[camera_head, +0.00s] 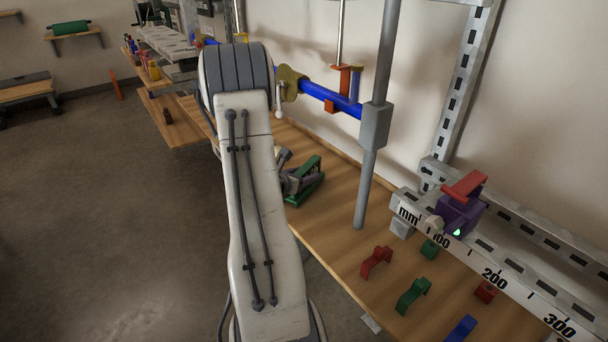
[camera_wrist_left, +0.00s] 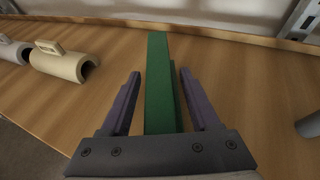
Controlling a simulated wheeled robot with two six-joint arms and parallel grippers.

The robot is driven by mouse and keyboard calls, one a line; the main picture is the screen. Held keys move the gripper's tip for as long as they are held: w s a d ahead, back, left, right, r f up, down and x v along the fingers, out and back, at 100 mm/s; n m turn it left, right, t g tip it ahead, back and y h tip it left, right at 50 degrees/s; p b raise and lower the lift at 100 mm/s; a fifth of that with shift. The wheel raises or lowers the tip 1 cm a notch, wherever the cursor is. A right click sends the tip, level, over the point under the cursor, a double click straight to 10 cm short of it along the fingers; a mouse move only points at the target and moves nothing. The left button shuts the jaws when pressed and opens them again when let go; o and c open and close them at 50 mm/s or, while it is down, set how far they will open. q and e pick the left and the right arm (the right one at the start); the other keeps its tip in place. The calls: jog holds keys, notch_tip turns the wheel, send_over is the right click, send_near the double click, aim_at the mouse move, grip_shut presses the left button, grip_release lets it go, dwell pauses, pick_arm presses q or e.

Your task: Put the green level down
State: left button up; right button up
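The green level (camera_wrist_left: 160,85) is a long green bar in the left wrist view. It runs between the two fingers of my left gripper (camera_wrist_left: 160,88), with a narrow gap showing on both sides, so the gripper looks open around it. In the head view the level (camera_head: 304,190) is low at the wooden bench top, partly hidden by my left gripper (camera_head: 293,173) and arm. It seems to rest on the wood, but its underside is hidden. My right gripper is not in view.
A grey post (camera_head: 366,185) stands right of the level. A ruler rail (camera_head: 510,273) carries a purple clamp (camera_head: 457,214). Red (camera_head: 376,262) and green (camera_head: 413,296) pieces lie in front. Beige pipe pieces (camera_wrist_left: 66,62) lie left in the wrist view. Bare wood surrounds the level.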

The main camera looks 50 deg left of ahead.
pick_arm(q)
jog(key=shift+r, duration=0.1)
jog(key=shift+r+p, duration=0.2)
jog(key=shift+p, duration=0.1)
jog(key=v, duration=1.2)
jog(key=shift+f, duration=0.15)
jog(key=shift+s, duration=0.1)
